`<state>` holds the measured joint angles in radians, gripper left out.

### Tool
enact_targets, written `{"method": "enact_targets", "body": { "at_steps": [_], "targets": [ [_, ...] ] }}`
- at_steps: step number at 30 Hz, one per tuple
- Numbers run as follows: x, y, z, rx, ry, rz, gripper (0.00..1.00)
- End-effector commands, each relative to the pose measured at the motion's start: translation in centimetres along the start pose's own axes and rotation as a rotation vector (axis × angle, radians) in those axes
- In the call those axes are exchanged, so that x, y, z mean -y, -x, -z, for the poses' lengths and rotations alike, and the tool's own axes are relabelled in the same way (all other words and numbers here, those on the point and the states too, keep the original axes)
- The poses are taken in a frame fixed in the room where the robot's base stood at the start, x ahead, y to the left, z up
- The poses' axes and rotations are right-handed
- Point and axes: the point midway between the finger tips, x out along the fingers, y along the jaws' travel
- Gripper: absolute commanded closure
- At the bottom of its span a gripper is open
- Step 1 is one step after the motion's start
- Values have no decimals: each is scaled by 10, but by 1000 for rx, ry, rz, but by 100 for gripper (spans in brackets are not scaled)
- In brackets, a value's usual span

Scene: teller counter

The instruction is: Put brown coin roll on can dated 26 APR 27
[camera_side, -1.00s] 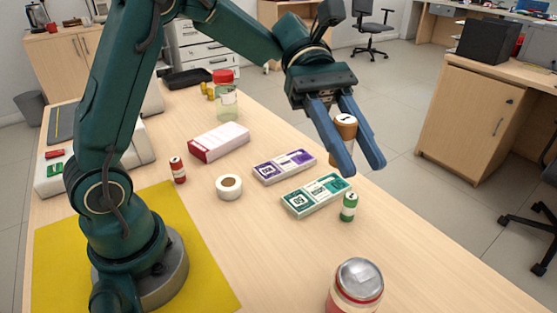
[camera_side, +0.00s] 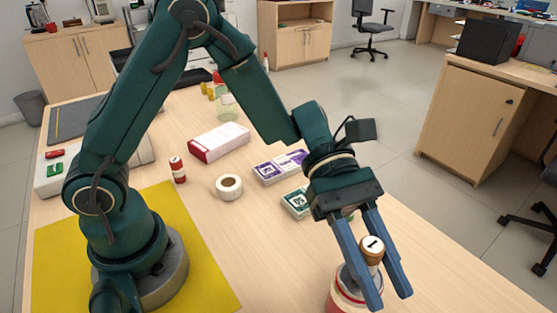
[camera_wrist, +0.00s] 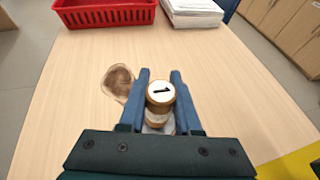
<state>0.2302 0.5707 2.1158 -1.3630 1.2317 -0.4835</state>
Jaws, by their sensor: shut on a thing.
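The brown coin roll (camera_side: 371,250) has a white end marked "1" and stands upright between the blue fingers of my gripper (camera_side: 390,299). My gripper is shut on it. In the wrist view the coin roll (camera_wrist: 160,92) sits between the fingers (camera_wrist: 160,73). A red and white can (camera_side: 343,301) stands at the front of the counter, partly hidden behind the fingers and cut by the picture edge. The roll appears over the can's top; I cannot tell whether they touch. No date on the can is readable.
Banknote bundles with purple (camera_side: 278,167) and green (camera_side: 296,203) bands lie behind the gripper. A white tape roll (camera_side: 229,187), a red coin roll (camera_side: 178,169) and a red-white box (camera_side: 219,142) are farther left. In the wrist view, a red basket (camera_wrist: 103,12) and a paper stack (camera_wrist: 193,12) lie beyond.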

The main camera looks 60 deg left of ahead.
Motion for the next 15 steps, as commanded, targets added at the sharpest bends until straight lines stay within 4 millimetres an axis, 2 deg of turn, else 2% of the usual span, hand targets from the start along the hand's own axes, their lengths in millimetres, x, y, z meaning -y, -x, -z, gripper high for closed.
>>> {"method": "enact_targets", "body": {
  "at_steps": [10,11,12,13,15],
  "targets": [
    [0,-1,3,1,-1,0,100],
    [0,-1,3,0,-1,-1,57],
    [0,-1,3,0,-1,-1,41],
    [0,-1,3,0,-1,-1,38],
    [0,-1,3,0,-1,-1,38]
  ]
}}
